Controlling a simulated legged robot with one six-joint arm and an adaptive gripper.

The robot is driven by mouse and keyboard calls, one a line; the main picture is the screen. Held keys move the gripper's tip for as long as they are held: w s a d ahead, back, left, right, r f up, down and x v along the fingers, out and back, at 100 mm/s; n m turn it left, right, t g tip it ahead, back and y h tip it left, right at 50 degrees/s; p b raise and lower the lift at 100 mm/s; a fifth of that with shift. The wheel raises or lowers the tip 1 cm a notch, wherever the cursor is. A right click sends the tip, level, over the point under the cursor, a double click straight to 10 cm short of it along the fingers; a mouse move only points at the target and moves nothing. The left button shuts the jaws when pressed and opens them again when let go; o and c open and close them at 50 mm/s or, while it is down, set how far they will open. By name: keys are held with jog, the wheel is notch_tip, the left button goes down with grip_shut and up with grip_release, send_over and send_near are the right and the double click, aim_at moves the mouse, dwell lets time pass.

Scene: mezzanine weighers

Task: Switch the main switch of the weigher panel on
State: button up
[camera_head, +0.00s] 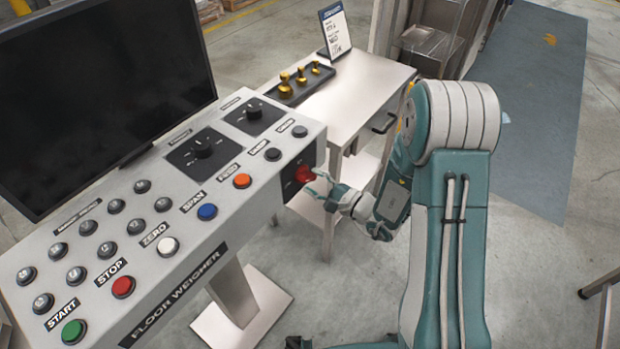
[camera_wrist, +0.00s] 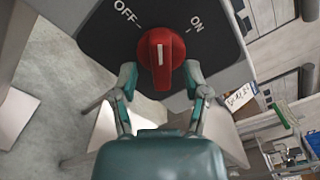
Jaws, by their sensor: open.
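The main switch is a red rotary knob (camera_wrist: 161,50) with a white line, on a dark plate (camera_wrist: 105,38) marked OFF at left and ON at right. In the wrist view its white line points up, between the two marks. In the head view the knob (camera_head: 304,174) sits on the right end face of the weigher panel (camera_head: 262,205). My gripper (camera_wrist: 160,78) is open, with one finger on each side of the knob's lower part. Gaps seem to show between fingers and knob. In the head view my gripper (camera_head: 318,184) is right at the knob.
The panel top has several push buttons, including a red stop button (camera_head: 123,287), and two black dials (camera_head: 203,147). A dark monitor (camera_head: 95,80) stands behind. A steel table (camera_head: 362,88) with brass weights (camera_head: 300,80) and a sign (camera_head: 335,30) stands beside the panel.

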jog(key=shift+x, duration=0.8)
jog(key=shift+d, duration=0.1)
grip_shut()
jog(key=shift+m, duration=0.4)
jog(key=m, duration=0.4)
jog(key=shift+m, duration=0.3)
jog(key=m, duration=0.5)
jog(key=shift+m, duration=0.3)
